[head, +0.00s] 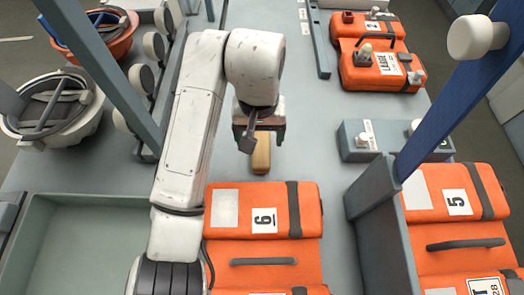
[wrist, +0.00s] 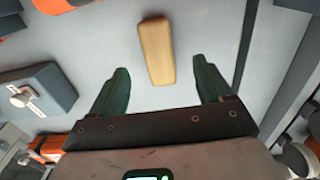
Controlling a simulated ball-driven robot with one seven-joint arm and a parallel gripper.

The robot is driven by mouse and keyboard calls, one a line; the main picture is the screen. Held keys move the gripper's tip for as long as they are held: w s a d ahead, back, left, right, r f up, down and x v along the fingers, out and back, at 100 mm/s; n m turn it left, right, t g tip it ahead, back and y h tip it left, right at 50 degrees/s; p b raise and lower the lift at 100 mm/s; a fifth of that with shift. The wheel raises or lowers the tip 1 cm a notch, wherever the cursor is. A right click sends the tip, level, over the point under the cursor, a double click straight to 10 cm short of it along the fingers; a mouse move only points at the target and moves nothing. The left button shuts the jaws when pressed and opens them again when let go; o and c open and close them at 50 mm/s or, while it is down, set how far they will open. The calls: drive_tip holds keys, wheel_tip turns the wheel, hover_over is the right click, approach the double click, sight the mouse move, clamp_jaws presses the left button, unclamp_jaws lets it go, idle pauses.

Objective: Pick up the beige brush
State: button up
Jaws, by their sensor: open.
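The beige brush (head: 261,153) lies on the grey table, partly hidden by my gripper in the head view. In the wrist view the brush (wrist: 157,50) is a plain tan block with rounded edges, lying lengthwise ahead of the jaws. My gripper (head: 259,135) is above the table at the brush. In the wrist view my gripper (wrist: 162,80) has its two green fingers spread wide, with the near end of the brush between their tips and a gap on each side. Nothing is held. Whether the brush has bristles underneath is hidden.
An orange breathing set marked 6 (head: 262,197) lies just in front of the brush. A grey box with knobs (head: 370,140) stands to the right. An orange set (head: 380,65) lies at the back right. A grey tray (head: 85,215) is at the front left. Table around the brush is clear.

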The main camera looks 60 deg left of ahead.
sight(261, 149)
wheel_tip(261, 149, down, 4)
drive_tip(key=shift+r+p, duration=0.25)
drive_tip(key=shift+p, duration=0.05)
drive_tip(key=shift+w+a+f+p, duration=0.1)
drive_tip(key=shift+w+f, duration=0.05)
drive_tip(key=shift+f, duration=0.7)
drive_tip(key=shift+w+a+f+p, duration=0.1)
drive_tip(key=shift+f, duration=0.8)
drive_tip(key=shift+w+a+f+p, duration=0.1)
drive_tip(key=shift+w+f, duration=0.05)
drive_tip(key=shift+f, duration=0.7)
drive_tip(key=shift+c, duration=0.4)
drive_tip(key=c, duration=1)
